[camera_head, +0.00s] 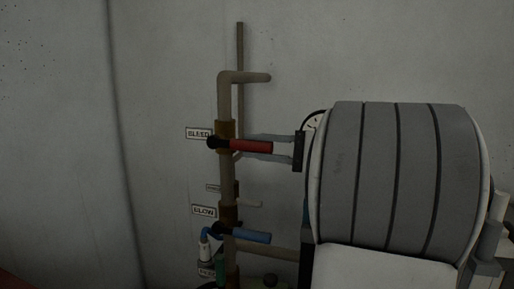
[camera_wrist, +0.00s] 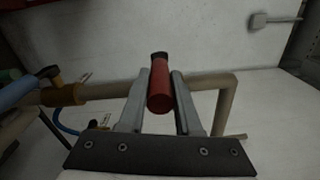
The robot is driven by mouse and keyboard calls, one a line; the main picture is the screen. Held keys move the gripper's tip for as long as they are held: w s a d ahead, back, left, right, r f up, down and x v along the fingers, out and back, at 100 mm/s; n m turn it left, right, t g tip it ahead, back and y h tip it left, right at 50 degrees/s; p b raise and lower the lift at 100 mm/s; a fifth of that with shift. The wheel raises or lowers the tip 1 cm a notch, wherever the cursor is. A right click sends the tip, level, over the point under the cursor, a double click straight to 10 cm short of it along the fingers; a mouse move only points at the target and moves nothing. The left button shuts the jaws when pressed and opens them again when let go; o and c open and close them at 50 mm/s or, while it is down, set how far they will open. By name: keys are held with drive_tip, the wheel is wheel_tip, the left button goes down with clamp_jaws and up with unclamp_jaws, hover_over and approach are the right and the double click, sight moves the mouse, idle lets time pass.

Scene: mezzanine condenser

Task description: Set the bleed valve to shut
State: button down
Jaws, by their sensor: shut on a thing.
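The bleed valve has a red lever (camera_head: 250,146) with a black pivot end, on a brass body (camera_head: 226,129) of a vertical tan pipe. A label reading BLEED (camera_head: 198,133) is beside it. The lever lies about level, pointing right, across the pipe. My gripper (camera_head: 262,147) reaches in from the right, one finger above and one below the lever. In the wrist view the red lever (camera_wrist: 160,92) sits between the two grey fingers, and my gripper (camera_wrist: 161,85) is shut on it.
A blue lever (camera_head: 252,237) with a BLOW label (camera_head: 203,211) is lower on the same pipe, also pointing right. The pipe's top bends right (camera_head: 248,77). Pale wall is bare at left.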

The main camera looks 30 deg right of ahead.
drive_tip(key=shift+f, duration=0.1)
drive_tip(key=c, duration=0.6)
unclamp_jaws()
drive_tip(key=p+v, duration=0.2)
drive_tip(key=v, duration=1.5)
drive_tip(key=shift+s+d, duration=0.1)
